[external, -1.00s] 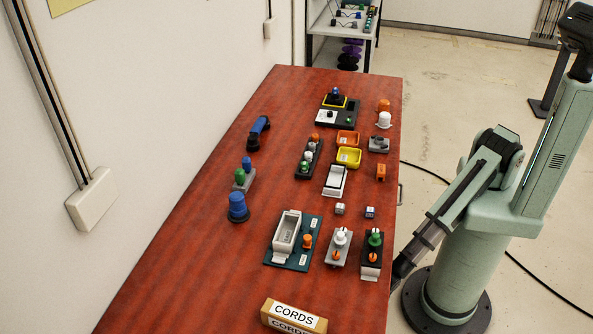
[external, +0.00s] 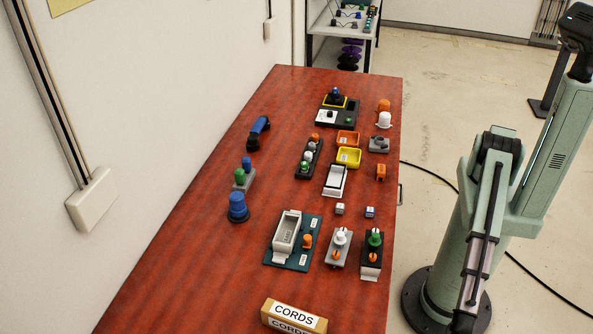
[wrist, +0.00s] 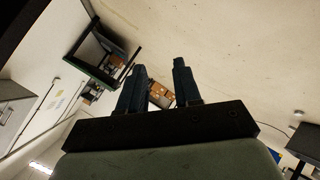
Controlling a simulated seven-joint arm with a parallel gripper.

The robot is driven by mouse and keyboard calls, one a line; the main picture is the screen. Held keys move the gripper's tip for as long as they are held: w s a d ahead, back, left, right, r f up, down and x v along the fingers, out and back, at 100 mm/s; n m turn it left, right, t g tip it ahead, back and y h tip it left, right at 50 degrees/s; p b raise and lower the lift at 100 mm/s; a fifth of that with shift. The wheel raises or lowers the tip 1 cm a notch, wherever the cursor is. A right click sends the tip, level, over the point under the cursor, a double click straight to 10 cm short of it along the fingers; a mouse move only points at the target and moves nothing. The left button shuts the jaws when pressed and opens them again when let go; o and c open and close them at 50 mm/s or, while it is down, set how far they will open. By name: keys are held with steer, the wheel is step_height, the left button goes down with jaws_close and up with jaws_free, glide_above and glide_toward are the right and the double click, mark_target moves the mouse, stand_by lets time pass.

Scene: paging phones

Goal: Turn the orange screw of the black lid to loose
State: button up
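A black plate (external: 370,272) with a green knob (external: 375,240) and an orange screw (external: 373,257) lies at the right front of the red table. The orange screw stands below the green knob in the picture. How far the screw is turned is too small to tell. My gripper (wrist: 158,66) shows in the wrist view with its two dark fingers apart and nothing between them.
Left of the black plate is a grey plate (external: 333,262) with a white knob and its own orange screw. A teal board (external: 279,261) with a grey box is further left. A CORDS sign (external: 294,316) stands at the front. The table's left front area is bare.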

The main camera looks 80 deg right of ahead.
steer(key=a+r+m+t, duration=0.1)
steer(key=a+r+m, duration=0.4)
steer(key=a+r, duration=0.7)
steer(key=w+d+r+m+t+h, duration=0.25)
steer(key=w+r+m, duration=0.35)
steer(key=w+r, duration=0.4)
steer(key=w+d+r+m+t+h, duration=0.1)
steer(key=w+r+m+t+h, duration=0.15)
steer(key=w+r+m, duration=0.7)
steer(key=w+d+r+m+h, duration=0.1)
steer(key=w+d+r, duration=0.15)
steer(key=r, duration=0.25)
steer(key=w+d+r+m+h, duration=0.1)
steer(key=w+d+r, duration=0.1)
steer(key=d+r, duration=0.3)
step_height(320, 180, up, 10)
steer(key=r+m+g+h, duration=0.1)
steer(key=m+g+h, duration=0.2)
steer(key=m+g, duration=0.45)
glide_above(373, 255)
steer(key=n, duration=0.1)
steer(key=shift+g, duration=0.35)
step_height(373, 255, down, 13)
steer(key=shift+f, duration=0.15)
